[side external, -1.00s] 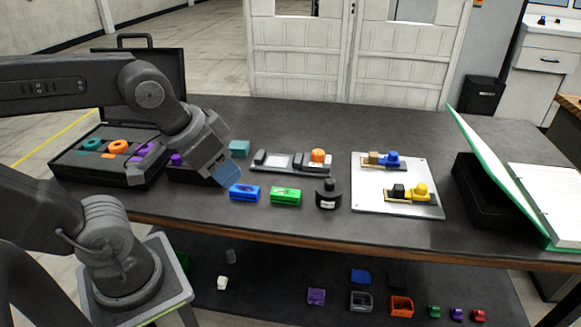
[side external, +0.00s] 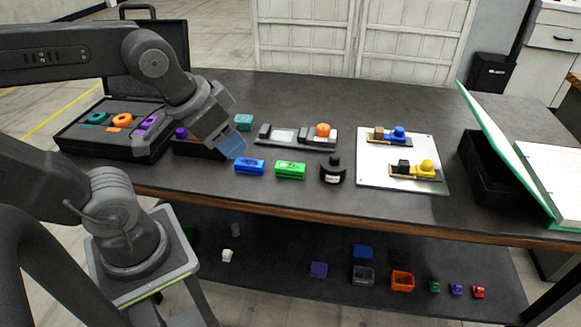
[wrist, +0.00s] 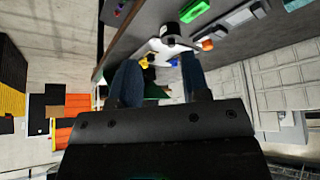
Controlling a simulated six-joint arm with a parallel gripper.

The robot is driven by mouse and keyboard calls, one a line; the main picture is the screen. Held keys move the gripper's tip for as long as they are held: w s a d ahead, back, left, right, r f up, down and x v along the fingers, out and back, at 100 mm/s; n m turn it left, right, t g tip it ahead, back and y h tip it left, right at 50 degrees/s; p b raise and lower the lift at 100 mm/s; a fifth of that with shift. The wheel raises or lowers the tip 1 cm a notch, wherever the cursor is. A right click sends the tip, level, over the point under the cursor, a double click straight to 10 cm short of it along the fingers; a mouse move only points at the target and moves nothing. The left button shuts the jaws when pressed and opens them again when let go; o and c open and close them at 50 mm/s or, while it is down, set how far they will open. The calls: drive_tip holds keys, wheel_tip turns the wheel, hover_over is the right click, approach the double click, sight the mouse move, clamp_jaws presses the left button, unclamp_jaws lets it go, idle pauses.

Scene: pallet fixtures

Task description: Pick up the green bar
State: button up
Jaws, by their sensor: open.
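The green bar (side external: 290,170) lies on the dark table near its front edge, between a blue bar (side external: 249,167) on its left and a black round-topped piece (side external: 333,170) on its right. The green bar also shows at the top of the wrist view (wrist: 195,10). My gripper (side external: 232,147) is above the table, up and to the left of the green bar, near the blue bar, with nothing between its fingers. In the wrist view my gripper (wrist: 160,80) shows two blue fingers spread apart.
A grey fixture (side external: 285,137) with an orange knob lies behind the bars. A white plate (side external: 400,178) with blue and yellow pieces is at right. A teal block (side external: 243,122) and an open black case (side external: 75,150) are at left. A green binder (side external: 500,140) stands far right.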

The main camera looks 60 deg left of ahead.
drive_tip(key=shift+o, duration=0.4)
drive_tip(key=o, duration=1)
drive_tip(key=n+g+y, duration=0.2)
drive_tip(key=n+y, duration=0.1)
drive_tip(key=n, duration=0.6)
hover_over(290, 166)
drive_tip(key=s+d, duration=0.3)
drive_tip(key=s, duration=0.1)
wheel_tip(290, 166, down, 6)
drive_tip(key=f, duration=0.1)
drive_tip(key=x, duration=1.2)
drive_tip(key=shift+w+d+f, duration=0.1)
drive_tip(key=shift+d+f, duration=0.05)
drive_tip(key=shift+f, duration=0.3)
